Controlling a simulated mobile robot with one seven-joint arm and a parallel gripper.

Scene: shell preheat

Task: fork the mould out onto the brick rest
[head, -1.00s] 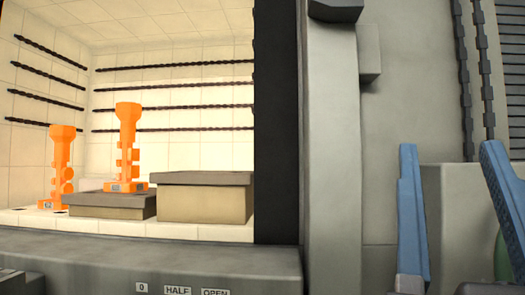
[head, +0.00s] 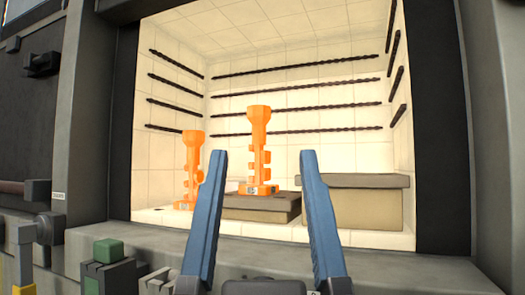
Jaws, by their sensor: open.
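Two orange, stepped, tree-shaped moulds stand upright inside the lit furnace chamber. The left mould (head: 192,170) stands on the chamber floor. The other mould (head: 259,150) stands on a low grey-topped block (head: 283,207) near the middle; small tags show at both bases. A taller, bare-topped block (head: 352,205) stands to its right. I cannot tell whether either block is the brick rest. My gripper (head: 263,155), with two long blue fingers, is open and empty in front of the chamber. The fingers flank the middle mould in the picture, apparently nearer to me, and touch neither mould.
The furnace sill (head: 400,262) runs across below the opening, with dark side frames at left and right. Dark heating rods line the chamber walls. A green block (head: 108,250) and other fittings stand at the lower left. The upper chamber is clear.

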